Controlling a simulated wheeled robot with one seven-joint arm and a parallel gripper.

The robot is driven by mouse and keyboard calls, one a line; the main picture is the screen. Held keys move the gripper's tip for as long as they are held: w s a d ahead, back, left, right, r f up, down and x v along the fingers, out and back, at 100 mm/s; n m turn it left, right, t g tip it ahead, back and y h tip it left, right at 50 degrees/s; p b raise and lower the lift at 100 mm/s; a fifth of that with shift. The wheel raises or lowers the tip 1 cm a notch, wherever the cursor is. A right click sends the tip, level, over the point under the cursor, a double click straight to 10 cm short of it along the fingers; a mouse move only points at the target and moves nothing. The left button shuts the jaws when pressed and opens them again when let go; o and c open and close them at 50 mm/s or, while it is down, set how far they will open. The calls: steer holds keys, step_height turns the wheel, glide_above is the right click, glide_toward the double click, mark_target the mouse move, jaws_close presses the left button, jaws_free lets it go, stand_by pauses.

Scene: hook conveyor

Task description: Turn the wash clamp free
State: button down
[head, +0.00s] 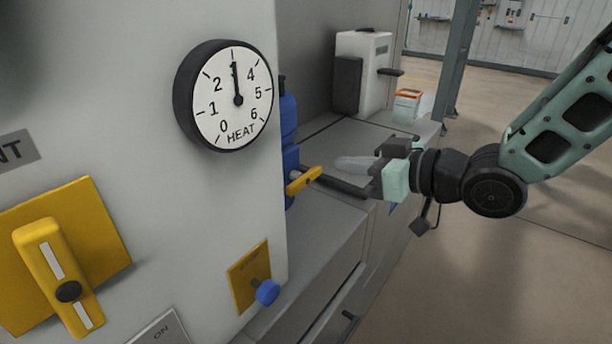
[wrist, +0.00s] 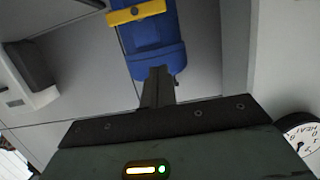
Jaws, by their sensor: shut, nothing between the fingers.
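A blue fitting (head: 289,118) with a yellow lever (head: 304,181) sits just past the panel's edge in the head view; it looks like the wash clamp. The panel hides part of it. In the wrist view the blue fitting (wrist: 152,42) is ahead, with the yellow lever (wrist: 138,13) lying across it near the top edge. My gripper (head: 325,180) reaches in from the right with its dark fingers close to the lever. In the wrist view my gripper (wrist: 157,75) is shut and empty, its tips overlapping the fitting's lower end. I cannot tell whether they touch.
A HEAT dial (head: 237,97) stands out from the grey panel beside the fitting. A yellow handle (head: 58,275) and a blue knob (head: 267,291) are lower on it. A white box (head: 372,60) with a dark handle stands behind on the counter. Open floor lies right.

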glide_above(305, 180)
steer(key=s, duration=0.3)
step_height(305, 180, down, 2)
steer(key=f, duration=0.1)
steer(key=shift+w+f+b, duration=0.2)
steer(key=shift+f+b, duration=0.3)
steer(key=shift+f, duration=1.25)
